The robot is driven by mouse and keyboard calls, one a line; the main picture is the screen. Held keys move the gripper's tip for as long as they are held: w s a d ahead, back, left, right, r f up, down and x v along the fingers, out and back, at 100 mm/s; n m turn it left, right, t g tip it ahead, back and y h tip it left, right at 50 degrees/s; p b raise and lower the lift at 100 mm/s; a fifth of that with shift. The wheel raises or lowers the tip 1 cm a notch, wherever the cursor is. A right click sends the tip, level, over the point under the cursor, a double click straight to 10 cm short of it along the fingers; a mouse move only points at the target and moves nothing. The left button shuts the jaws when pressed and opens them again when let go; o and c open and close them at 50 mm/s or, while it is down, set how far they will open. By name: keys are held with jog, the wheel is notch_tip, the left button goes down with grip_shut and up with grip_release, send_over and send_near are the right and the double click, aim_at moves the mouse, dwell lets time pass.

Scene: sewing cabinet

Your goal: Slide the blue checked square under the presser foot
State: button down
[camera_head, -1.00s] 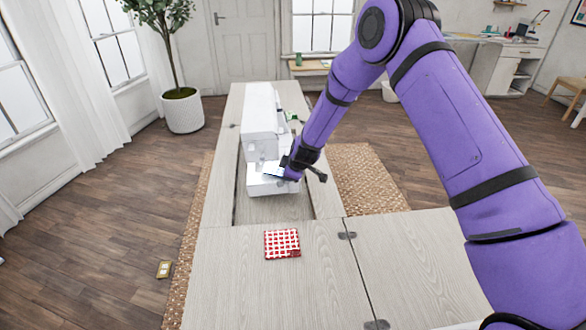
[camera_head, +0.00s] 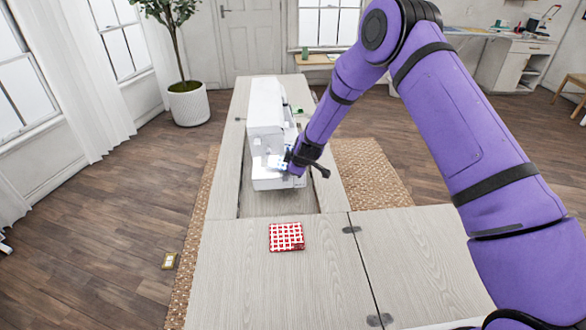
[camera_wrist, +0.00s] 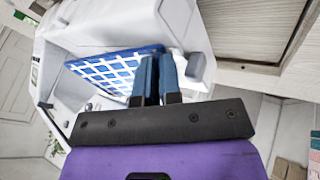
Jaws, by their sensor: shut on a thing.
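The blue checked square (camera_wrist: 112,72) is pinched at one edge between the fingers of my gripper (camera_wrist: 158,72) in the wrist view. It reaches over the bed of the white sewing machine (camera_wrist: 120,28). In the head view the square (camera_head: 277,161) is a small pale-blue patch beside my gripper (camera_head: 290,162), at the right side of the sewing machine (camera_head: 264,112). I cannot make out the presser foot, or tell whether the square lies beneath it.
A red checked stack (camera_head: 286,237) lies on the near part of the wooden cabinet top (camera_head: 235,285). The machine sits in the cabinet's recess. The right-hand leaf (camera_head: 420,250) is clear.

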jog(key=shift+s+a, duration=0.3)
jog(key=shift+a, duration=0.5)
jog(key=c, duration=1.2)
grip_release()
jog(key=shift+a, duration=0.15)
jog(key=shift+f, duration=0.1)
jog(key=v, duration=1.1)
jog(key=shift+w, duration=0.2)
